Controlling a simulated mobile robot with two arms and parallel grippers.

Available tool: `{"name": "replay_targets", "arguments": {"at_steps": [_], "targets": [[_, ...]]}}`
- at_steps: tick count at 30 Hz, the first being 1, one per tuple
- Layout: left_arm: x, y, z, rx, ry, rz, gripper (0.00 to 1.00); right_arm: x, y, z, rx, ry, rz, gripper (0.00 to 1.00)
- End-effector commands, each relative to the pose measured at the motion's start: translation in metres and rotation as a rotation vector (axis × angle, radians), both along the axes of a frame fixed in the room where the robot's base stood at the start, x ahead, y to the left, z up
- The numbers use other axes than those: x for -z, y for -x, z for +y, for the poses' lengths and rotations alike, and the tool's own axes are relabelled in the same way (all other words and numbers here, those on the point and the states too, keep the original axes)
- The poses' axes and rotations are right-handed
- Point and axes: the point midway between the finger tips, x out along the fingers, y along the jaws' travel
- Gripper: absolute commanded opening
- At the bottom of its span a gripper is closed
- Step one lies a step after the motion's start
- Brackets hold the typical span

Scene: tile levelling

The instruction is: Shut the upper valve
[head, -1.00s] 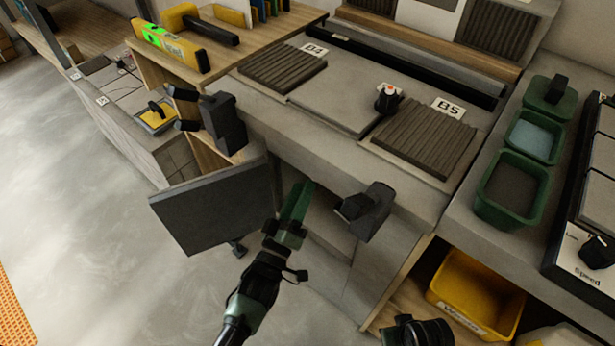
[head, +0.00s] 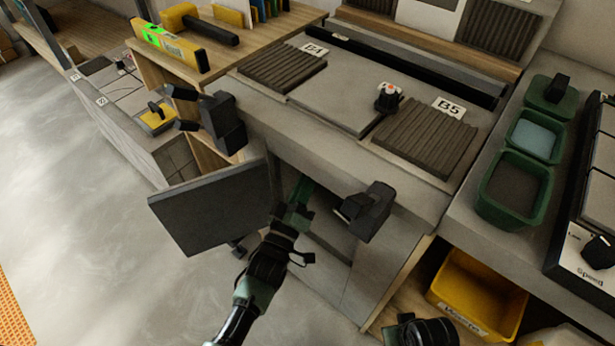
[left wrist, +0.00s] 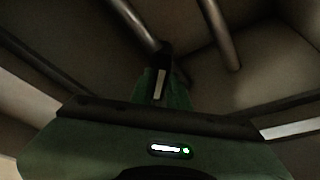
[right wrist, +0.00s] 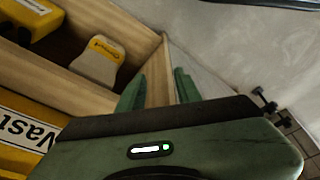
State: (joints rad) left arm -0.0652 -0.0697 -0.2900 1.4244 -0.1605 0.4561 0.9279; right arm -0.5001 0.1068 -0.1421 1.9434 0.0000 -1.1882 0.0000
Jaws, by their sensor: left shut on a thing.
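In the head view my left gripper (head: 300,192) reaches into the open cabinet under the counter, beside its open dark door (head: 212,205). In the left wrist view its green fingers are closed on a small dark piece (left wrist: 165,56) among the pipes (left wrist: 133,24). It looks like a valve handle, but the dimness and the fingers hide most of it, and I cannot tell whether it is the upper valve. In the right wrist view my right gripper (right wrist: 158,90) is open and empty, above wooden compartments.
The counter (head: 320,150) overhangs the cabinet, with dark blocks (head: 368,210) at its front edge. A yellow bin (head: 475,295) stands in a shelf at the lower right.

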Motion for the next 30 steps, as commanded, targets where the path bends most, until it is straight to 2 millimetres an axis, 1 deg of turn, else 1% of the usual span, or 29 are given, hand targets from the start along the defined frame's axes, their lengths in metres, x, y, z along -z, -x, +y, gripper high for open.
{"name": "replay_targets", "arguments": {"at_steps": [5, 7, 18, 24, 30], "targets": [[0.002, 0.0, 0.001, 0.0, -0.04, -0.026, 0.0, 0.0, 0.002, -0.001, 0.0, 0.003, 0.01, 0.34], [0.002, -0.001, 0.001, 0.001, -0.067, -0.047, 0.0, -0.013, 0.0, -0.002, -0.001, 0.004, -0.006, 0.34], [0.005, -0.002, 0.003, 0.001, -0.284, -0.204, 0.0, -0.057, -0.002, -0.002, 0.003, 0.001, -0.033, 0.34], [0.005, -0.003, 0.004, 0.001, -0.391, -0.282, 0.0, -0.075, 0.001, -0.002, 0.005, -0.001, -0.042, 0.34], [0.005, -0.003, 0.005, 0.0, -0.462, -0.334, 0.0, -0.087, 0.002, -0.002, 0.006, -0.001, -0.049, 0.34]]}}
